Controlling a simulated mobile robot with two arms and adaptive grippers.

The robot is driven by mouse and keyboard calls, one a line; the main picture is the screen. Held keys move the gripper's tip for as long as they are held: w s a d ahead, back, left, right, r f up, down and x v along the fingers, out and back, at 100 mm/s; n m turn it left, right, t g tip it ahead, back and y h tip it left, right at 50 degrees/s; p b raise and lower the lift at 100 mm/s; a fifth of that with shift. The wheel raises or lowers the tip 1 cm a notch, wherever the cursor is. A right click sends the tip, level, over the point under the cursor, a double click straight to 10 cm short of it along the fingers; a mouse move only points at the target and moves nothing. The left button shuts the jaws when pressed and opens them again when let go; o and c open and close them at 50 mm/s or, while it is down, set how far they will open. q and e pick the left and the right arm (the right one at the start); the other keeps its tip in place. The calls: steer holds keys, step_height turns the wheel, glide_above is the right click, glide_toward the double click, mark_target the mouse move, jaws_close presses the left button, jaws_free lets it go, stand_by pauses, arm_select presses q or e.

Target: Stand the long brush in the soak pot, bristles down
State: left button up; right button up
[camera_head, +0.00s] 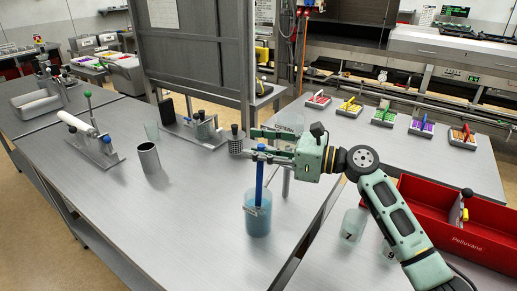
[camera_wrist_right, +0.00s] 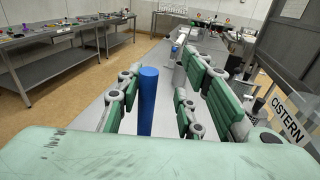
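The soak pot (camera_head: 258,224), a clear pot with blue liquid, stands near the right edge of the grey table. The long brush (camera_head: 259,182) shows as a blue handle, nearly upright, its lower end inside the pot. I cannot make out its bristles. My right gripper (camera_head: 262,145) is level with the top of the handle. In the right wrist view the blue handle (camera_wrist_right: 148,100) stands between the fingers, with a visible gap on its right side, so the gripper (camera_wrist_right: 153,100) looks open around it. My left gripper is not in view.
A metal cylinder (camera_head: 148,158) and a stand with a white roller (camera_head: 92,138) are on the left of the table. A mesh cup (camera_head: 235,143) is close behind the gripper. A red tray (camera_head: 462,232) and a clear numbered jar (camera_head: 352,226) are at right. The table's front middle is clear.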

steer(key=v, duration=1.2)
stand_by(0.5)
